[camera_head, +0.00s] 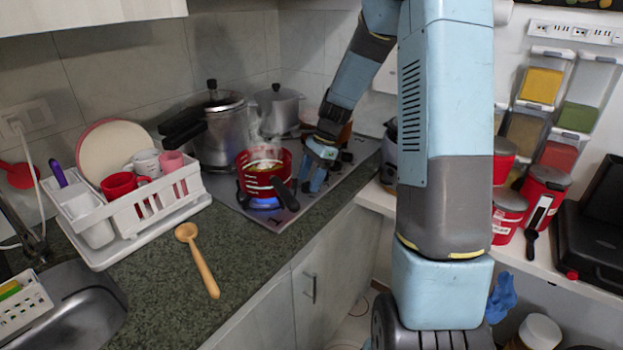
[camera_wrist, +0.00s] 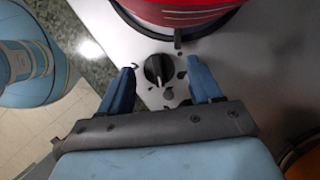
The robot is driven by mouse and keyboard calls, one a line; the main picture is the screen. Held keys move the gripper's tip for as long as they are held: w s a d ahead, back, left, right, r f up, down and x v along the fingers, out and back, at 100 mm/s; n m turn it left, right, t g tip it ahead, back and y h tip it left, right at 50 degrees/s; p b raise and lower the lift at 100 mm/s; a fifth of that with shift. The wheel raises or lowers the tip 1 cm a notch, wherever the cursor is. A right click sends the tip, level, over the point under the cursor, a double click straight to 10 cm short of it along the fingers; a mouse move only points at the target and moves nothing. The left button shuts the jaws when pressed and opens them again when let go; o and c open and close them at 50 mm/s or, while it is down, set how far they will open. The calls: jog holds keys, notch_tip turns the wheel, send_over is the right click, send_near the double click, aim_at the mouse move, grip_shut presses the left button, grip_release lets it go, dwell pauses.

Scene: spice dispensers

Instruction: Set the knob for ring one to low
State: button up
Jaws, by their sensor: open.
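A black round knob (camera_wrist: 158,69) with a pale pointer line sits on the light grey hob panel (camera_wrist: 250,70) in the wrist view. Small black marks surround it. My gripper (camera_wrist: 160,74) is open, with one blue finger on each side of the knob and visible gaps between. In the head view my gripper (camera_head: 318,168) is low over the hob, just right of a steaming red pot (camera_head: 254,185). A blue flame (camera_head: 263,203) burns under this pot. The knob cannot be made out clearly in the head view. The pot's red side (camera_wrist: 185,14) also shows in the wrist view.
A large steel pot (camera_head: 227,140) and a smaller lidded pot (camera_head: 278,108) stand behind. A wooden spoon (camera_head: 200,262) and white dish rack (camera_head: 150,210) are left. The counter (camera_head: 245,255) before the hob is clear.

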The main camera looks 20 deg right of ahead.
jog(key=shift+a+f, duration=0.15)
jog(key=shift+f, duration=0.2)
jog(key=c, duration=0.9)
jog(key=shift+d, duration=0.25)
jog(key=shift+c, duration=0.5)
jog(key=shift+a, duration=0.2)
jog(key=shift+r, duration=0.1)
jog(key=shift+a+m, duration=0.1)
jog(key=shift+m, duration=0.4)
jog(key=shift+t, duration=0.3)
jog(key=shift+s+m+t, duration=0.1)
jog(key=shift+m+t, duration=0.45)
jog(key=shift+m, duration=0.95)
jog(key=shift+m+t, duration=0.55)
jog(key=shift+m, duration=0.95)
